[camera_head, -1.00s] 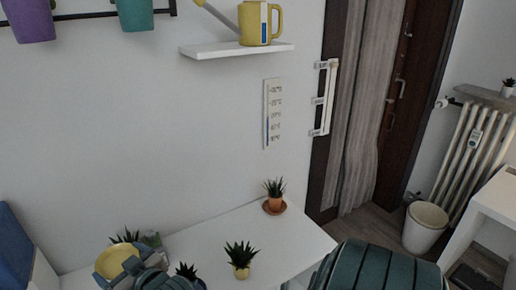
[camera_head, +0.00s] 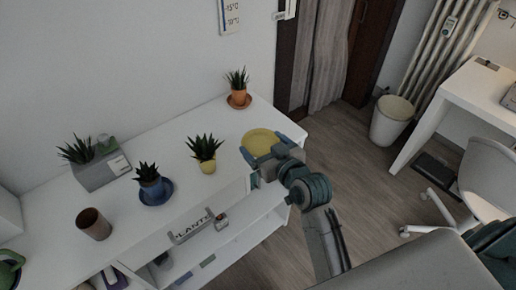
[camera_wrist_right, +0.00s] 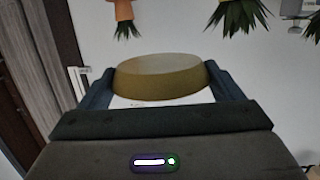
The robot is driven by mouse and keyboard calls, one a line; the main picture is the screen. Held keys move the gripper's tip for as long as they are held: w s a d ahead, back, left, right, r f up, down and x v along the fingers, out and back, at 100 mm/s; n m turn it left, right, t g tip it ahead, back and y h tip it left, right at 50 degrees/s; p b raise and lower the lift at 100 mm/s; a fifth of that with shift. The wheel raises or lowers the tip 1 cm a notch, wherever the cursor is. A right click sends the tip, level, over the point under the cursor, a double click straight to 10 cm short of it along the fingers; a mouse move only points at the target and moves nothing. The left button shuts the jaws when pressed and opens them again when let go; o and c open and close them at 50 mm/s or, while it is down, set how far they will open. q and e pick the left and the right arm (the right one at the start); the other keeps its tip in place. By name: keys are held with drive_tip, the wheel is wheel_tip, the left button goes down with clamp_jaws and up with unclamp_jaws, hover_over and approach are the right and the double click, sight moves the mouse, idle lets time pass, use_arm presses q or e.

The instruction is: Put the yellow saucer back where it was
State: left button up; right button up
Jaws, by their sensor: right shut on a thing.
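The yellow saucer (camera_head: 261,141) is in my right gripper (camera_head: 262,150), near the right end of the white desk top. In the right wrist view the saucer (camera_wrist_right: 160,76) sits between the two fingers, which are shut on it. I cannot tell whether it touches the desk. A plant in a yellow pot (camera_head: 206,164) stands on the desk to the left of the saucer, with no saucer visible under it. My left gripper is not in view.
A plant in an orange pot (camera_head: 239,96) on a terracotta saucer stands behind. A plant in a blue pot (camera_head: 151,188), a grey planter box (camera_head: 103,170) and a brown cup (camera_head: 93,224) stand to the left. The front desk top (camera_head: 140,231) has some bare room.

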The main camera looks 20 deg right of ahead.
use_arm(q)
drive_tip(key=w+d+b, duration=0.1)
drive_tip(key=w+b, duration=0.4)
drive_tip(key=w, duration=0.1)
use_arm(e)
wheel_tip(320, 180, down, 8)
drive_tip(key=s+n+y, duration=0.2)
drive_tip(key=s, duration=0.1)
drive_tip(key=w, duration=0.5)
drive_tip(key=w+f+p, duration=0.1)
drive_tip(key=w, duration=0.4)
drive_tip(key=w+d+p, duration=0.1)
drive_tip(key=w, duration=0.5)
drive_tip(key=shift+f, duration=0.4)
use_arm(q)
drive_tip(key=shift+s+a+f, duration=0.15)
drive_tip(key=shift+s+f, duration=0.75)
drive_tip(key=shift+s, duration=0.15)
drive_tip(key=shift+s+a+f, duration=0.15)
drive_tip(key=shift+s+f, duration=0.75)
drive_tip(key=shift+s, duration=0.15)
use_arm(e)
drive_tip(key=shift+f, duration=1.8)
drive_tip(key=shift+f, duration=0.1)
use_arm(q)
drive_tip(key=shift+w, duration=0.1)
use_arm(e)
drive_tip(key=o, duration=0.8)
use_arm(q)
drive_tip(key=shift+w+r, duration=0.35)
